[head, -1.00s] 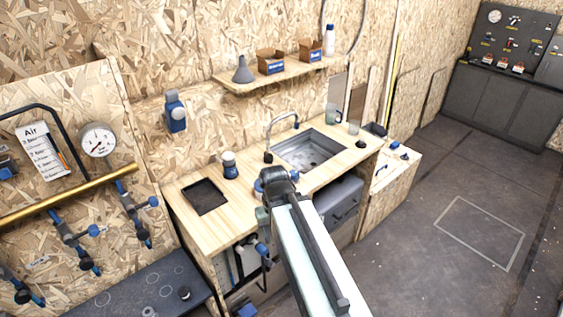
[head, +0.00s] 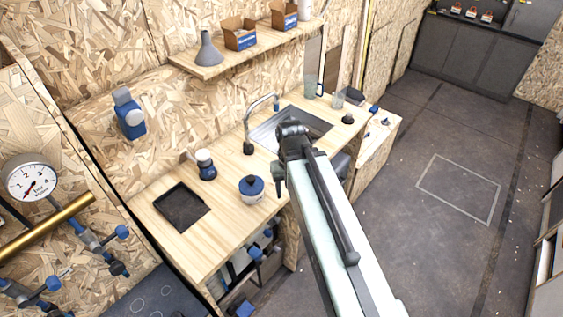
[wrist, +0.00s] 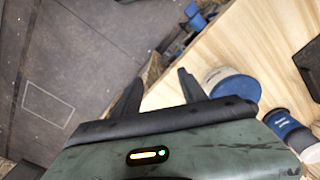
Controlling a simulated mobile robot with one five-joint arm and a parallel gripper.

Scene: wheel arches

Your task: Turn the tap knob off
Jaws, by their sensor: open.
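The curved metal tap (head: 248,125) stands at the back left of the sink (head: 312,123), with a dark base and a blue tip on its spout. I cannot make out a separate knob on it. My gripper (head: 284,160) is in front of the sink's near left side in the head view, hiding part of it. In the wrist view, my gripper (wrist: 158,85) has its two dark fingers spread apart with nothing between them. The tap is not seen in the wrist view.
A white tub with a blue lid (head: 252,192) stands on the wooden counter (head: 222,225), close to my gripper. It also shows in the wrist view (wrist: 222,76). Blue-handled valves (head: 122,232) are at left. Floor at right is clear.

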